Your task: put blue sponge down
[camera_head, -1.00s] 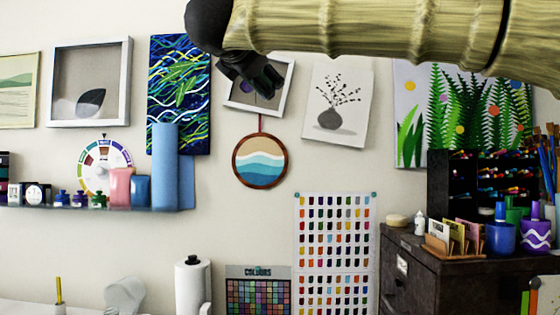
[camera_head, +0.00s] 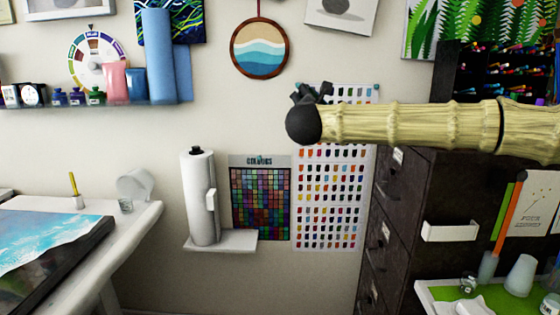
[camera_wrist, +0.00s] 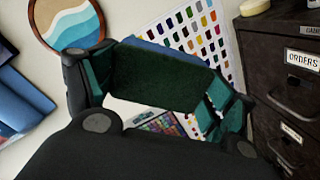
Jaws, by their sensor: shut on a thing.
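The blue sponge (camera_wrist: 150,83) shows in the wrist view between the fingers of my gripper (camera_wrist: 152,90). Its dark green face is turned to the camera and a thin blue edge shows along its top. My gripper is shut on it and holds it in the air in front of the wall. In the head view my gripper (camera_head: 312,92) is dark and sits at the end of my arm, near the colour swatch chart. The sponge cannot be made out in the head view.
A white table with a seascape painting (camera_head: 45,240) stands at lower left. A small wall shelf (camera_head: 225,241) holds a paper roll. Dark drawers (camera_head: 400,215) stand at right, with a green-topped tray table (camera_head: 440,296) at lower right. A paint shelf (camera_head: 60,107) is at upper left.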

